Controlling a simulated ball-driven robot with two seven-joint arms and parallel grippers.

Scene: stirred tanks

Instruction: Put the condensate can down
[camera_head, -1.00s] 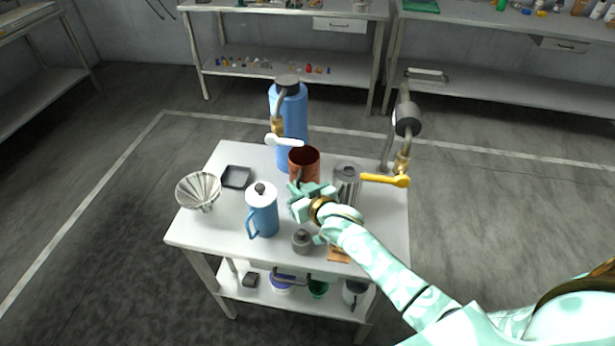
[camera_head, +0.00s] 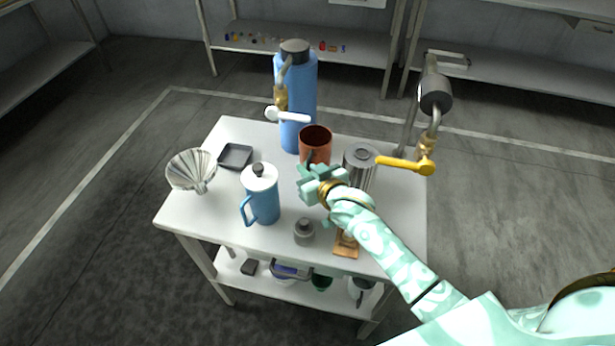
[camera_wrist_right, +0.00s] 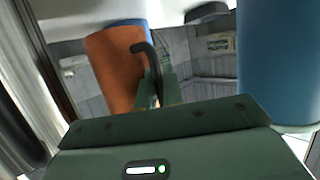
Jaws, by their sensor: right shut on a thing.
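The condensate can, which I take to be the copper-brown open-topped can (camera_head: 316,143), is at the middle of the table, in front of the tall blue tank. My right gripper (camera_head: 312,183) is at its near side and is shut on its dark handle (camera_wrist_right: 151,62). In the right wrist view the can (camera_wrist_right: 117,65) looks roughly upright, with the handle between the green fingers (camera_wrist_right: 160,90). The can's base is hidden behind my gripper in the head view, so I cannot tell whether it touches the tabletop. My left gripper is out of view.
The table (camera_head: 210,215) also bears a blue lidded jug (camera_head: 262,197), a ribbed funnel (camera_head: 190,170), a black tray (camera_head: 235,156), a grey ribbed cylinder (camera_head: 361,168) and a small grey weight (camera_head: 303,232). The blue tank (camera_head: 298,95) and a yellow-levered tap (camera_head: 405,164) stand close by.

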